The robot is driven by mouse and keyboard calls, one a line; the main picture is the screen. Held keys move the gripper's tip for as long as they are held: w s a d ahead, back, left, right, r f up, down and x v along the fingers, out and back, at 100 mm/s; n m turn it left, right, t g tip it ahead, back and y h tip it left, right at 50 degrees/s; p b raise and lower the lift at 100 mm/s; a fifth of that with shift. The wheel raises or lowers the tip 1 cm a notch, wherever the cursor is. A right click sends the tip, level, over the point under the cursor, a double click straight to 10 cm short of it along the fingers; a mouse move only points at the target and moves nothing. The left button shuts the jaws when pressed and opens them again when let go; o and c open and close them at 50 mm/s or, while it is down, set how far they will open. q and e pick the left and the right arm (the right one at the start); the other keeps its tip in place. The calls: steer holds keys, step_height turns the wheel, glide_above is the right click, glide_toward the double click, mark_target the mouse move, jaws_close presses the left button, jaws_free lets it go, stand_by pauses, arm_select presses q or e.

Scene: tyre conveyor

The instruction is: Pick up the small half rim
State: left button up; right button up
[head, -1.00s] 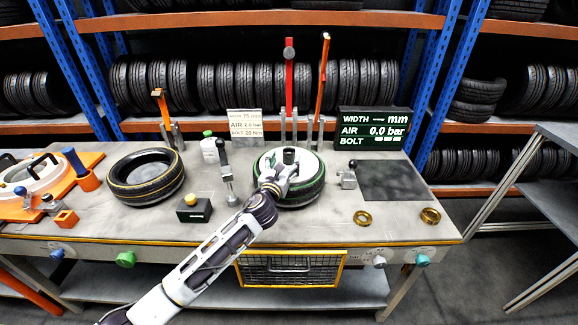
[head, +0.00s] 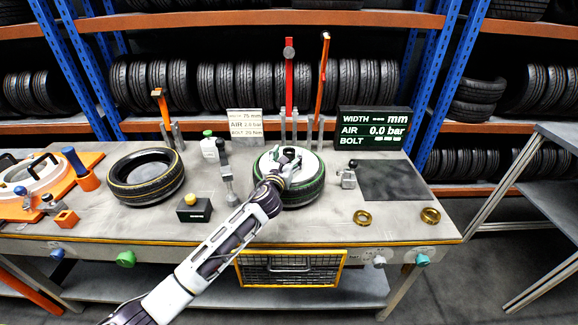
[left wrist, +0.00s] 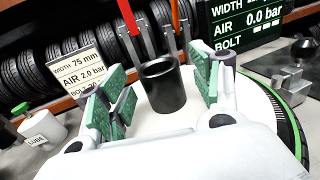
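A white round rim piece (head: 310,163) sits in the green-striped tyre (head: 304,196) at the middle of the table. A short black hollow cylinder (left wrist: 165,88) stands upright at the centre of the white piece (left wrist: 148,128). I take this white piece with its black hub as the small half rim. My left gripper (head: 288,158) is over it. In the left wrist view my left gripper (left wrist: 160,92) is open, with its green pads on either side of the cylinder and visible gaps between. My right gripper is not in view.
A yellow-striped tyre (head: 146,178) lies at left, near an orange board (head: 36,205) with a white ring. A tool with a black handle (head: 226,165) stands just left of my gripper. Upright posts (head: 289,80) rise behind the tyre. Two gold rings (head: 362,217) lie front right.

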arm_select(q)
jaws_close()
steer(key=shift+r, duration=0.15)
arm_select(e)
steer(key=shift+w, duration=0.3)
arm_select(q)
steer(key=shift+r, duration=0.1)
steer(key=shift+r, duration=0.85)
step_height(320, 180, up, 6)
steer(key=shift+p, duration=0.6)
steer(key=shift+r, duration=1)
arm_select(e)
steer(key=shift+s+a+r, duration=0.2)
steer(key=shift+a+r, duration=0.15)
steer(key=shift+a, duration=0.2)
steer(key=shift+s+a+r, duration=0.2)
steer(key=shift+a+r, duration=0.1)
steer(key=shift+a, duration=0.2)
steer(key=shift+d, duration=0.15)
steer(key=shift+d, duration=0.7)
